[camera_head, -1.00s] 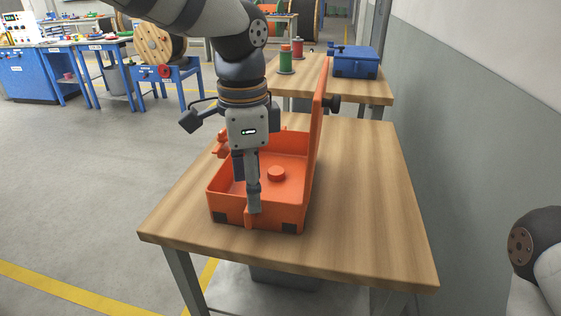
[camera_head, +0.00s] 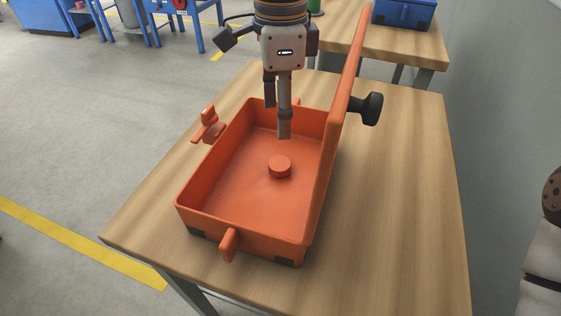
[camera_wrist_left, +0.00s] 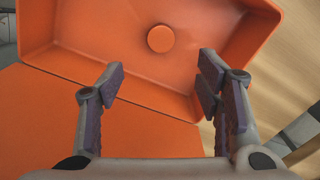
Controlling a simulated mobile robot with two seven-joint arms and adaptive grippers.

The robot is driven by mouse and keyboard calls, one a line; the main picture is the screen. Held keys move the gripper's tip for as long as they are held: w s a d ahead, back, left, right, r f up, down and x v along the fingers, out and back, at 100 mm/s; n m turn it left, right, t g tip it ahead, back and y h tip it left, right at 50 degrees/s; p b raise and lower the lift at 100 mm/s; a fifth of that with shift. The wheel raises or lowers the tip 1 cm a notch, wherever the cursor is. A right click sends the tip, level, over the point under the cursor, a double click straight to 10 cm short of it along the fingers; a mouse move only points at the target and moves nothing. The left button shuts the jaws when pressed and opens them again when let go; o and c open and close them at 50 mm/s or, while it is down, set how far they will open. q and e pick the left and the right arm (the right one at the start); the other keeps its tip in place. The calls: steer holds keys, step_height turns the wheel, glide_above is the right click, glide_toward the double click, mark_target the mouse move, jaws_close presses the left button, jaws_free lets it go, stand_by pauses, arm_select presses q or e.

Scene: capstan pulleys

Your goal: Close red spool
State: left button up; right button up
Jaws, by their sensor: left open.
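The orange-red case (camera_head: 208,222) stands on the wooden table with its lid (camera_head: 343,110) raised nearly upright along its right side. A short round orange peg (camera_head: 280,165) rises from its floor, also seen in the left wrist view (camera_wrist_left: 160,38). My left gripper (camera_head: 277,120) is open and empty, pointing down over the far part of the case, left of the lid. In the left wrist view, its spread fingers (camera_wrist_left: 160,82) show below the peg, with an orange panel, apparently the lid, beneath. My right gripper is out of view. No separate spool shows in the case.
A black knob (camera_head: 370,108) sticks out right of the lid. An orange latch-like piece (camera_head: 209,125) is at the left and a tab (camera_head: 229,243) at the front. The table (camera_head: 410,200) is clear to the right. A blue case (camera_head: 404,12) stands behind.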

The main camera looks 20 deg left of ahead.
arm_select(q)
glide_above(283, 163)
steer(key=f, duration=0.6)
steer(key=shift+a+f, duration=0.2)
steer(key=shift+f, duration=0.1)
step_height(283, 163, down, 5)
steer(key=shift+d+f+b, duration=0.1)
steer(key=shift+d+b, duration=0.05)
steer(key=shift+b, duration=0.25)
steer(key=c, duration=0.9)
